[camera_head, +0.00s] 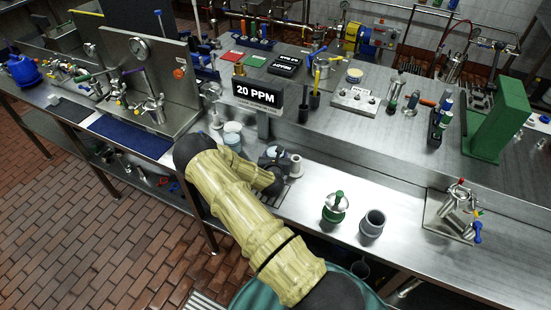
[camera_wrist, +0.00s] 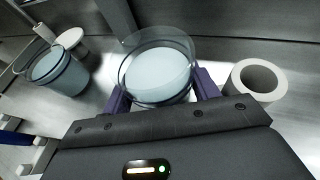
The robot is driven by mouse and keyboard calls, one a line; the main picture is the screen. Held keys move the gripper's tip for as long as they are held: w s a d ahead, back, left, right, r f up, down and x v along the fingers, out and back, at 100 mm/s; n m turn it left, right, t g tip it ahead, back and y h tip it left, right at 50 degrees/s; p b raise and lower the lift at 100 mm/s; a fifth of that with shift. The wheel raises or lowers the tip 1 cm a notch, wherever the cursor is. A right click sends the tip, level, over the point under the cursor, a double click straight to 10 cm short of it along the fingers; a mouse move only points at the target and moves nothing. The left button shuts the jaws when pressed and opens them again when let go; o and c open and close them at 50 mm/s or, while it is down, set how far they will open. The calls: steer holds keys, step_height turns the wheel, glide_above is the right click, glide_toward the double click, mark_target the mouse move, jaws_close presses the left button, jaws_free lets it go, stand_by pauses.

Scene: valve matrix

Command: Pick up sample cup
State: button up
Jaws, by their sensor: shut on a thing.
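A clear round sample cup with pale blue contents (camera_wrist: 160,75) sits between the two purple fingers of my gripper (camera_wrist: 158,95) in the wrist view. The fingers are shut on its sides, and the cup looks upright. In the head view my gripper (camera_head: 274,158) is at the bench behind my sleeved arm, which hides most of it and the held cup. A second similar cup (camera_wrist: 58,72) stands to the left in the wrist view, apart from my gripper. Whether the held cup touches the bench is unclear.
A pale hollow cylinder (camera_wrist: 255,80) stands close to the right of my gripper. A "20 PPM" sign (camera_head: 257,95) rises behind it. A green-topped holder (camera_head: 335,207) and a grey cup-like vessel (camera_head: 372,223) stand to the right on the steel bench.

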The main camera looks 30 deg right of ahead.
step_height(320, 180, up, 9)
steer(key=b, duration=0.2)
steer(key=shift+r, duration=0.2)
stand_by(0.4)
steer(key=s+a+f+n+y, duration=0.1)
steer(key=a, duration=0.2)
steer(key=s+a+f+n, duration=0.1)
steer(key=a+f, duration=0.1)
steer(key=a, duration=0.1)
steer(key=s+a+f+t+y, duration=0.1)
steer(key=a, duration=0.2)
steer(key=shift+a+f+n+y, duration=0.1)
steer(key=shift+f+n+y, duration=0.2)
steer(key=shift+f+n, duration=0.1)
steer(key=s+a+f+n+t+y, duration=0.1)
steer(key=s+a+f+n+y, duration=0.2)
steer(key=a, duration=0.6)
steer(key=s+y, duration=0.1)
steer(key=s, duration=0.1)
steer(key=shift+s, duration=0.3)
steer(key=shift+a+f, duration=0.1)
steer(key=shift+a, duration=0.05)
